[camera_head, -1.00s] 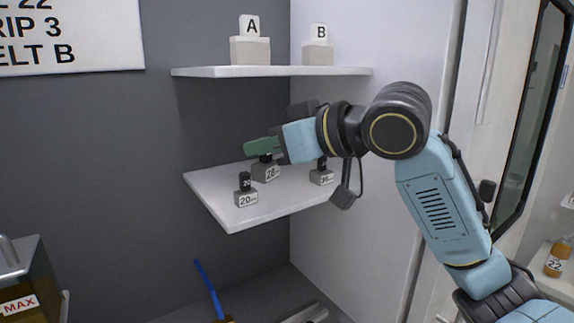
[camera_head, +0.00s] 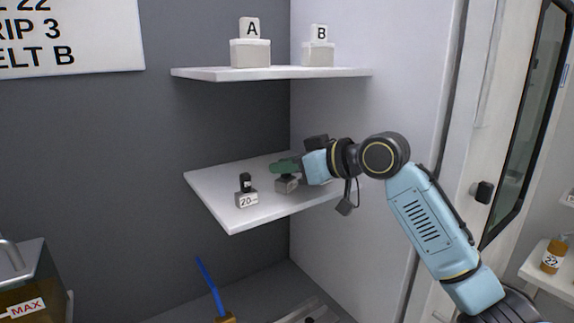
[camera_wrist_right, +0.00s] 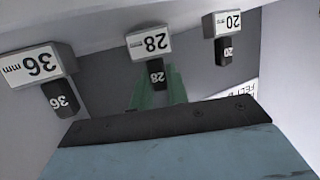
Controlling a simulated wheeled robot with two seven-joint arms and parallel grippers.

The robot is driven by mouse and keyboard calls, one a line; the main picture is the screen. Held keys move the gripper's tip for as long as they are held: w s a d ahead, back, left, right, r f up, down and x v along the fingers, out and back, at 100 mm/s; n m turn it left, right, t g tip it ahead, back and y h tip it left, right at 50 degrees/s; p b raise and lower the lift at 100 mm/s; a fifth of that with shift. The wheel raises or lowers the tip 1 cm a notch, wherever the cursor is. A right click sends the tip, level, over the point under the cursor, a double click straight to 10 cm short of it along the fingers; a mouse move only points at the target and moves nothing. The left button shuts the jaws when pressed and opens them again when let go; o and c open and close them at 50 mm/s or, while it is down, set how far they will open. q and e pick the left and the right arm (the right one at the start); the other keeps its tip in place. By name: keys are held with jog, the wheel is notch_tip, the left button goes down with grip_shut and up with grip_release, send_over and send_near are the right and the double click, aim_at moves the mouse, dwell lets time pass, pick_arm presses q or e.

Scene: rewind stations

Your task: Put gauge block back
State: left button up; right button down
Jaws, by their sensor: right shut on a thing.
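The gauge block, a grey block with a black grip marked 28, shows under my right gripper in the head view (camera_head: 287,185) and at the top middle of the wrist view (camera_wrist_right: 148,44). My right gripper (camera_head: 282,167) has green fingers, shut on the black grip (camera_wrist_right: 157,77). The block is upright at the middle white shelf (camera_head: 225,205); I cannot tell whether its base touches the shelf. A 20 mm block (camera_head: 247,200) stands to its left. A 36 mm block (camera_wrist_right: 38,65) shows in the wrist view; my gripper hides it in the head view. My left gripper is not in view.
An upper shelf (camera_head: 215,73) carries two pale boxes marked A (camera_head: 251,53) and B (camera_head: 318,53). A white side panel (camera_head: 400,65) stands right of the shelves. A container marked MAX (camera_head: 35,280) is at lower left. The middle shelf's left front is clear.

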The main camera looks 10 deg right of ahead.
jog(key=shift+f, duration=0.1)
jog(key=shift+f, duration=0.2)
jog(key=c, duration=1.4)
grip_release()
jog(key=shift+o, duration=0.2)
jog(key=shift+r, duration=0.15)
jog(key=shift+s+d+r, duration=0.1)
jog(key=shift+d, duration=0.2)
jog(key=b+v, duration=0.1)
jog(key=v, duration=1)
jog(key=shift+s, duration=0.15)
